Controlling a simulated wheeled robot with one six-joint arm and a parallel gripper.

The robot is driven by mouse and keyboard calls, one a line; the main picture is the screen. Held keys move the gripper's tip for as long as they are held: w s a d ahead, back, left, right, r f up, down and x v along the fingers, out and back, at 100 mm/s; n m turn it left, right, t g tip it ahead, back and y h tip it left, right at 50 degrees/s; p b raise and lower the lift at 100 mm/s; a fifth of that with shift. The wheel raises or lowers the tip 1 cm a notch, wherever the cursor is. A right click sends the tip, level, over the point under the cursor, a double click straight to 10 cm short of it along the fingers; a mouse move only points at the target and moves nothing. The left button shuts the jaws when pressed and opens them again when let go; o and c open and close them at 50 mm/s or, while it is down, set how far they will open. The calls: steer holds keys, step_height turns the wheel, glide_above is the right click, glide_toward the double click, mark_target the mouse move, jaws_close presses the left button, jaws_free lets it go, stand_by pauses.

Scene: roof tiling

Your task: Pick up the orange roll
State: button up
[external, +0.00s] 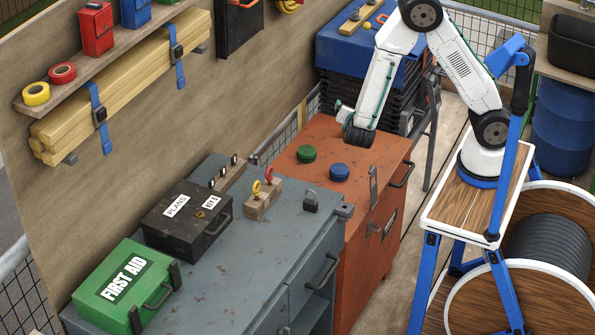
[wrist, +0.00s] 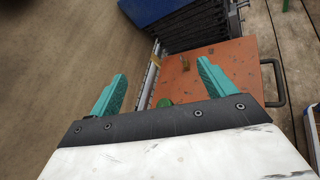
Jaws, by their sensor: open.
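No roll is clearly orange. A yellow-orange tape roll (external: 37,94) lies on the wall shelf at the left of the external view, beside a red roll (external: 62,74). A green roll (external: 306,154) and a blue roll (external: 339,172) lie flat and apart on the rusty orange cabinet (external: 285,185). My gripper (external: 342,110) is above the far part of this cabinet, beyond both rolls. In the wrist view my gripper (wrist: 160,72) has its teal fingers wide apart with nothing between them. A green piece (wrist: 164,102), probably the green roll, shows partly beyond the gripper body.
A grey workbench (external: 235,260) adjoins the orange cabinet. A blue-topped stack (external: 345,50) stands behind the cabinet. The wall shelf (external: 110,50) holds more items above strapped timber.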

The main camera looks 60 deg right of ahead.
steer(key=a+f+n+t+y, duration=0.2)
steer(key=a+f+n, duration=0.2)
steer(key=f, duration=0.3)
steer(key=a+f+n+t+y, duration=0.2)
steer(key=a+f+n+y, duration=0.1)
steer(key=f, duration=0.5)
steer(key=a+f+n+t+y, duration=0.1)
steer(key=a+f+n+y, duration=0.2)
steer(key=a+f+n, duration=0.3)
steer(key=shift+a+f+t, duration=0.4)
steer(key=shift+a+f, duration=0.2)
steer(key=shift+f, duration=0.1)
steer(key=shift+a+f+y, duration=0.1)
steer(key=shift+f+y, duration=0.2)
steer(key=x, duration=0.7)
steer(key=shift+w+a, duration=0.1)
steer(key=shift+w, duration=0.25)
steer(key=c, duration=1.1)
